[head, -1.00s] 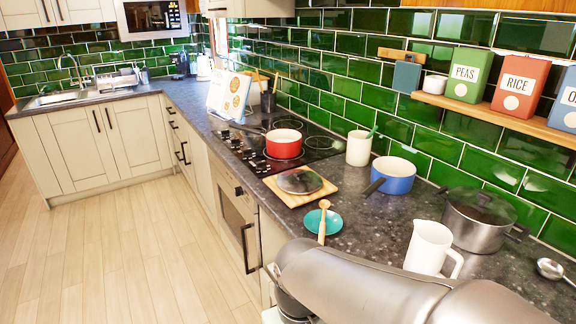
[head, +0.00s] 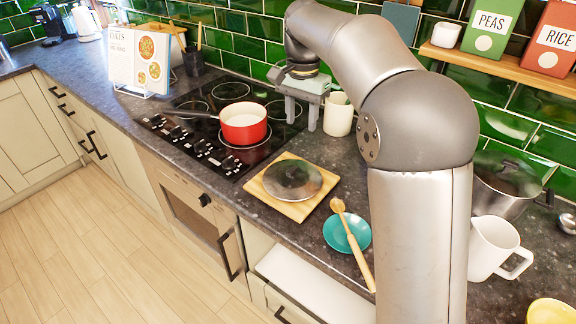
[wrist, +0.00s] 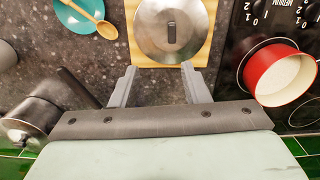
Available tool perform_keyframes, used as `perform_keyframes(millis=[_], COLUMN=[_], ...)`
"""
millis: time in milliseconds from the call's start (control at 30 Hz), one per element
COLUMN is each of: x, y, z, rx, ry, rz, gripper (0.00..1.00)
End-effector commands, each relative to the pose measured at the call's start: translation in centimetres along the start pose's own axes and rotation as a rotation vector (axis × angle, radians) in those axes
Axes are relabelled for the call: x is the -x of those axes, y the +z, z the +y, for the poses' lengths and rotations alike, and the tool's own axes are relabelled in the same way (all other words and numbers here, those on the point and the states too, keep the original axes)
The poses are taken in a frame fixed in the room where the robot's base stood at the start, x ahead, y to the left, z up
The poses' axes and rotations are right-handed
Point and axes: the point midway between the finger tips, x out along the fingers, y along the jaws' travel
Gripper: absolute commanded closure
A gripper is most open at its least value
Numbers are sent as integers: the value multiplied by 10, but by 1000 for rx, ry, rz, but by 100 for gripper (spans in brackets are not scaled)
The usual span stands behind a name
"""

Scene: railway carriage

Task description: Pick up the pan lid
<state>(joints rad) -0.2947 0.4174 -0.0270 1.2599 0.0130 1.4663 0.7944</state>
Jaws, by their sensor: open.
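The pan lid (head: 291,179) is a round, shiny grey lid with a dark handle. My gripper (head: 301,123) is open and empty, fingers pointing down, behind the lid near the wall side of the counter. In the wrist view my gripper (wrist: 158,68) has its fingers apart, just short of the lid and board.
A red saucepan (head: 243,125) stands on the hob beside the board. A cream jar (head: 338,115) is close to my gripper. A teal dish (head: 347,230) with a wooden spoon (head: 352,240) lies right of the board. A white jug (head: 490,248) and steel pot (head: 500,190) stand farther right.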

Motion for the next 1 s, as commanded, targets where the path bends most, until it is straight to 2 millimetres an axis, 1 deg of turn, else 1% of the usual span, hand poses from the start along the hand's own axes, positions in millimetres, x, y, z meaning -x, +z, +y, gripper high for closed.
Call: perform_keyframes(millis=[33, 100, 167, 267, 500, 633, 733, 933, 1000], x=[2, 2, -3, -19, -71, -96, -109, -121, -129], y=[-3, -5, -5, -5, -5, -5, -5, -5, -4], z=[-10, -17, -19, -19, -19, -19, -19, -20, -20], rx=[-14, -31, -39, -41, -40, -39, -39, -39, -38], ry=[0, 2, 4, 5, 4, 4, 2, 1, 3], rz=[1, 1, -1, -2, -1, -1, 1, 2, 0], gripper=[58, 58, 58, 58, 58, 58, 58, 58, 58])
